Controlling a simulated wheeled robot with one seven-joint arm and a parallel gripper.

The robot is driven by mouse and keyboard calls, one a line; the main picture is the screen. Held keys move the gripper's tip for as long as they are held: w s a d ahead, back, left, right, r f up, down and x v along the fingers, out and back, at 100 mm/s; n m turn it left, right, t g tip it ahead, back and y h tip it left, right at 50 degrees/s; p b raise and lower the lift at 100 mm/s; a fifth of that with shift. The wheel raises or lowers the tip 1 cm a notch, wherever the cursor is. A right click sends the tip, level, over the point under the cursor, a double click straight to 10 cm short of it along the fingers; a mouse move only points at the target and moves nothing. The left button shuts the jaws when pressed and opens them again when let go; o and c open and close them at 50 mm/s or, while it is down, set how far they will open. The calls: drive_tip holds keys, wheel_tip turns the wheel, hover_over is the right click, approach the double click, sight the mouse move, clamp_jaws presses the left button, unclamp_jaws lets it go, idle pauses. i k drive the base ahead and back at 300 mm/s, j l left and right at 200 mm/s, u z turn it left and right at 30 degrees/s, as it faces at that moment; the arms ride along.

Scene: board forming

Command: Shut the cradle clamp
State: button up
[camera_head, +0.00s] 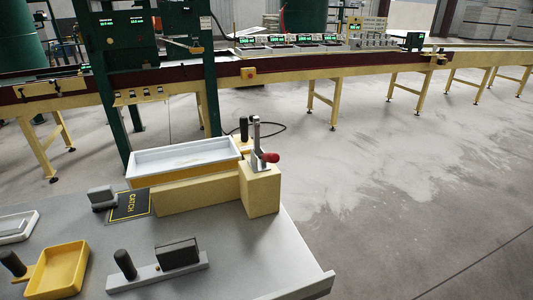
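The clamp (256,143) stands on top of a tan block (260,189) at the right end of the cradle. Its metal arm points upright, and a red knob (269,157) sticks out low on its right side. A pale, shallow tray (185,157) with a yellow side lies behind a long tan cradle bar (196,193), left of the clamp. A black upright grip (244,129) shows just behind the clamp; what it is fixed to is hidden. My gripper is not in view.
The grey table (265,255) also holds a black "CATCH" plate (128,206), a grey block (102,197), a yellow tray (62,270) with a black handle, and a grey tool (160,269). A green post (210,85) and a conveyor (330,65) stand behind. The floor at right is clear.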

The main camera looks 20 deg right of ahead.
sight(271, 158)
drive_tip(key=i+l+z, duration=0.45)
drive_tip(key=i+l, duration=0.5)
drive_tip(key=l, duration=0.1)
